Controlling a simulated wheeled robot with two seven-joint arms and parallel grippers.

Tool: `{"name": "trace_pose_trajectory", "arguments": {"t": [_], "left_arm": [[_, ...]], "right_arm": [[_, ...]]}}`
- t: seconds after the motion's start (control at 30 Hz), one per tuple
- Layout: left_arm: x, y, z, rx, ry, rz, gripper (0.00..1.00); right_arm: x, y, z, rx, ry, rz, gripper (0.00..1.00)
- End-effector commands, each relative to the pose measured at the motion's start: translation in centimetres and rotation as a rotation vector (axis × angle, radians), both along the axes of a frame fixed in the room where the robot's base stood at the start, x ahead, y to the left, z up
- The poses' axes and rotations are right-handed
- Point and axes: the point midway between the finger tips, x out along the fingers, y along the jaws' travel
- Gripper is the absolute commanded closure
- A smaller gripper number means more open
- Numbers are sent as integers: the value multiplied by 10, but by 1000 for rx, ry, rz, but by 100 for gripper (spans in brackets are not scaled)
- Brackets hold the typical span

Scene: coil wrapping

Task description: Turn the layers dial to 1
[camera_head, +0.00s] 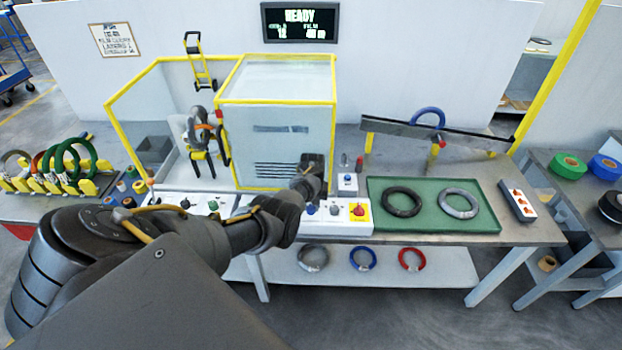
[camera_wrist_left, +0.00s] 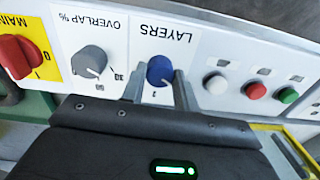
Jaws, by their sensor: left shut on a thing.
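The blue layers dial (camera_wrist_left: 160,70) sits on the white control panel below the upside-down word LAYERS in the left wrist view. A small numeral is printed close to it, too small to read for sure. My left gripper (camera_wrist_left: 159,84) has one finger on each side of the dial and is shut on it. A pale mark shows on the dial's edge toward the gripper. In the head view the dial (camera_head: 312,209) is a small blue spot just below my left wrist; the fingertips there are hard to make out. My right gripper is out of view.
The grey overlap dial (camera_wrist_left: 90,61) and the red main switch (camera_wrist_left: 20,57) are on one side of the layers dial. White, red (camera_wrist_left: 255,90) and green buttons are on the other. A green tray (camera_head: 430,222) with two coils lies to the right. The screen (camera_head: 300,22) reads READY.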

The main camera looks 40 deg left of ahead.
Motion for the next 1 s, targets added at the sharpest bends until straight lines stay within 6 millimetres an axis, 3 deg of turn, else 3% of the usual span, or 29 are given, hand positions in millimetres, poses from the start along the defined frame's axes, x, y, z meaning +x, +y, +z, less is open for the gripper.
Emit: {"name": "trace_pose_trajectory", "arguments": {"t": [0.47, 0.5, 0.63, 1.0], "left_arm": [[1, 1, 1, 2, -3, 17, 93], [1, 1, 1, 2, -4, 17, 67], [1, 1, 1, 2, -3, 16, 50], [1, 1, 4, 1, -2, 15, 48]], "right_arm": [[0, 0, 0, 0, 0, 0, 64], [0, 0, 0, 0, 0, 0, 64], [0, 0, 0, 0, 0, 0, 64], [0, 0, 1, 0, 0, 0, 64]]}}
